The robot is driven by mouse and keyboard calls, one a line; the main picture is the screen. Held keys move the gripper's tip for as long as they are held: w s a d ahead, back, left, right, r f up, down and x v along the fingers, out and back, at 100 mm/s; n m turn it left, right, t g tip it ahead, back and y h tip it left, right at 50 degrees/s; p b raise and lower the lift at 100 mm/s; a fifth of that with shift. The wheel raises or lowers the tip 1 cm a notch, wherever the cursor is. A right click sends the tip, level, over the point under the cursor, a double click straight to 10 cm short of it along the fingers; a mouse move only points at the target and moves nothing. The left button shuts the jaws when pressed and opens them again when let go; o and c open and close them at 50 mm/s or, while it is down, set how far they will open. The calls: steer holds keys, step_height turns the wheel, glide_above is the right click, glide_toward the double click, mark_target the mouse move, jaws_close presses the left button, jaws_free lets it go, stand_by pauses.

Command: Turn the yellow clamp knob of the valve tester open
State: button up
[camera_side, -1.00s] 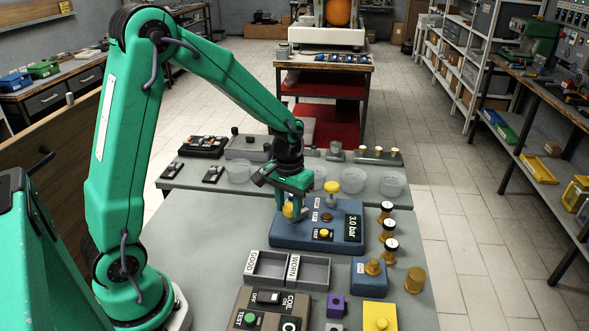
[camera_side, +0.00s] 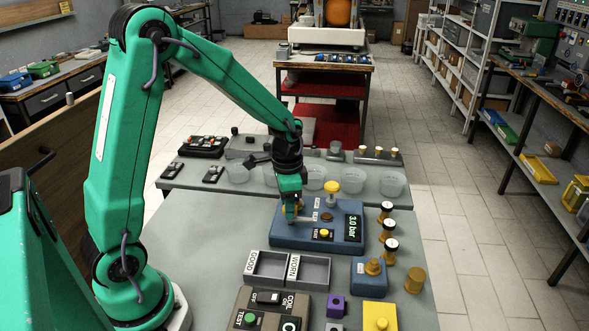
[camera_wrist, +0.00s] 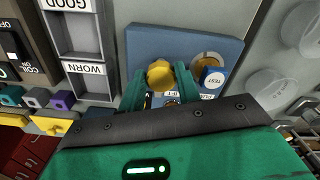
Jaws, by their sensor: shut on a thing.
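In the side view the fingers mostly hide this knob. In the wrist view the knob (camera_wrist: 160,74) shows as a yellow round between the fingertips of my gripper (camera_wrist: 162,82), shut on it. The tester also carries a yellow button (camera_side: 323,234) at its front. A yellow-topped post (camera_side: 331,188) rises at its back edge.
A grey two-part tray (camera_side: 287,284) marked GOOD and WORN stands in front of the tester. Several brass parts (camera_side: 388,246) stand to its right. Clear cups (camera_side: 353,181) line the back. A switch box (camera_side: 250,297) is at the front.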

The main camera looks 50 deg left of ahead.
steer(key=shift+r+m, duration=0.1)
steer(key=shift+m, duration=0.2)
steer(key=o, duration=1)
steer(key=shift+r, duration=0.1)
step_height(320, 180, up, 7)
steer(key=shift+r, duration=0.2)
steer(key=shift+r, duration=0.1)
